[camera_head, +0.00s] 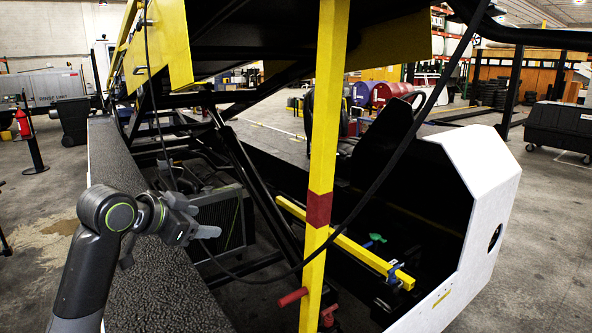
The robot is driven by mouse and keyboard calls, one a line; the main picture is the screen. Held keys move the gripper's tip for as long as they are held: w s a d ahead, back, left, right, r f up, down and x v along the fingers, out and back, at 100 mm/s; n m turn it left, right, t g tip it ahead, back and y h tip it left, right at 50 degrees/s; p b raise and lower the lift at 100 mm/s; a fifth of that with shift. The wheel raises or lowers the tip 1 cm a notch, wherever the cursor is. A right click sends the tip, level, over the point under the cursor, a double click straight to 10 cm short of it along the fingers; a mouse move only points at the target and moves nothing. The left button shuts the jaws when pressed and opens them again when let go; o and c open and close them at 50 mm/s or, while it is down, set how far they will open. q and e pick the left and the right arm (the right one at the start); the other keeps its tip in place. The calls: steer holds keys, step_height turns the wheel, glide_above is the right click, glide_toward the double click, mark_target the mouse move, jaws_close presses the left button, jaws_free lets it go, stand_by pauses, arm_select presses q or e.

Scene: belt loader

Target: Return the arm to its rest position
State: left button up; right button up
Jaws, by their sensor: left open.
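My left arm comes in from the lower left, bent at a joint with a green ring. My left gripper (207,223) is at its end, over the dark textured side deck of the belt loader (150,285) and in front of the radiator-like grille (222,220). It points to the right and holds nothing that I can see. Its fingers are small and dark against the machine. My right gripper is not in view.
A yellow upright post with a red band (319,208) stands close ahead. A yellow bar (345,243) lies across the bay. A black cable (385,170) hangs across to near my gripper. A white panel (480,200) closes the right side. Open floor lies at left.

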arm_select(q)
steer(key=s+a+f+n+g+y, duration=0.1)
steer(key=s+a+f+n+y, duration=0.15)
steer(key=s+f, duration=0.85)
steer(key=s+a+f+n+g+y, duration=0.25)
steer(key=s+f, duration=0.25)
steer(key=f, duration=1.1)
steer(key=s+a+f+n+g+y, duration=0.1)
steer(key=s+a+f+n, duration=0.15)
steer(key=s, duration=0.55)
steer(key=s+a+f+n+g+y, duration=0.1)
steer(key=s+f, duration=0.3)
steer(key=s, duration=0.5)
steer(key=s+a+f+n+g+y, duration=0.1)
steer(key=s+a+f+n, duration=0.15)
steer(key=s, duration=0.55)
step_height(320, 180, down, 26)
steer(key=a+g+b, duration=0.1)
steer(key=g, duration=0.1)
steer(key=s+d+f+h+b, duration=0.1)
steer(key=s+f, duration=1.4)
steer(key=f, duration=0.2)
steer(key=shift+s+f+m+g+b, duration=0.15)
steer(key=shift+f+m+g+b, duration=0.05)
steer(key=shift+m+g+b, duration=0.2)
